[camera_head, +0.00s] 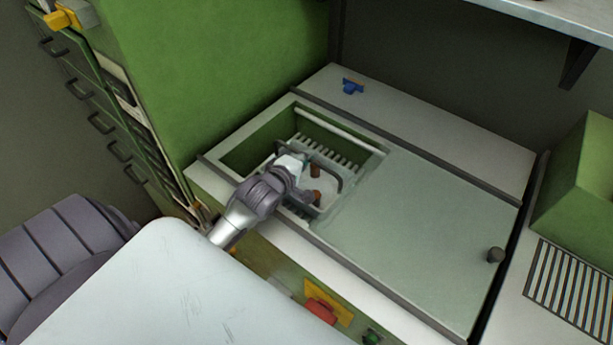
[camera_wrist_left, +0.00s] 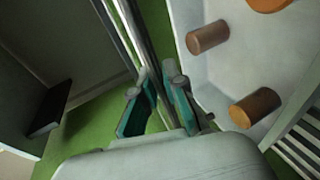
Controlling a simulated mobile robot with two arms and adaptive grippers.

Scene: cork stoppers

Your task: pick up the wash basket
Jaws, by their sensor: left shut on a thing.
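The wash basket (camera_head: 326,199) is a pale container with a dark handle (camera_head: 338,176), in the open left part of the green tank. It holds brown corks; several show in the left wrist view, such as one cork (camera_wrist_left: 255,107) against the pale basket floor (camera_wrist_left: 235,70). My left gripper (camera_head: 303,172) reaches over the tank's front edge to the basket's left side. In the left wrist view its teal-padded fingers (camera_wrist_left: 155,85) are closed around a thin dark bar that looks like the handle. The arm hides part of the basket. My right gripper is not in view.
A frosted sliding cover (camera_head: 425,230) with a dark knob (camera_head: 495,255) lies over the tank right of the opening. A white comb-like rack (camera_head: 330,150) is behind the basket. A green cabinet wall (camera_head: 230,70) rises at the left. A small blue thing (camera_head: 351,87) lies on the back ledge.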

